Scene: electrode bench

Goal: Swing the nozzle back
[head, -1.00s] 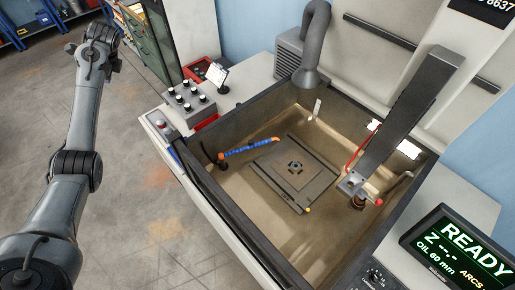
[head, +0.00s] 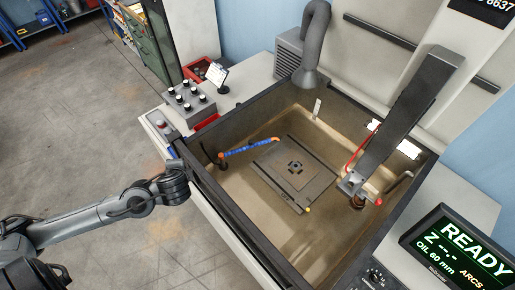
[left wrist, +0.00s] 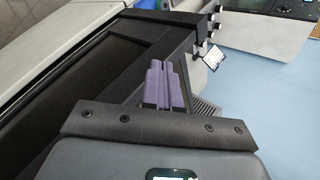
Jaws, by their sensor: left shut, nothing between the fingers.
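The nozzle is a blue segmented hose (head: 245,149) with an orange tip, lying inside the tank (head: 250,222). Its tip points toward the dark square fixture plate (head: 296,172), and its dark base is near the tank's left wall. My left arm reaches in from the left in the head view and ends by the outer side of that wall, apart from the nozzle. The left gripper's purple fingers (left wrist: 165,85) show in the left wrist view, shut and empty. The nozzle cannot be made out in the left wrist view. My right gripper is in neither view.
A slanted dark machine head (head: 403,115) hangs over the tank's right side, with a red tube beside it. A READY display (head: 462,250) stands at right.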

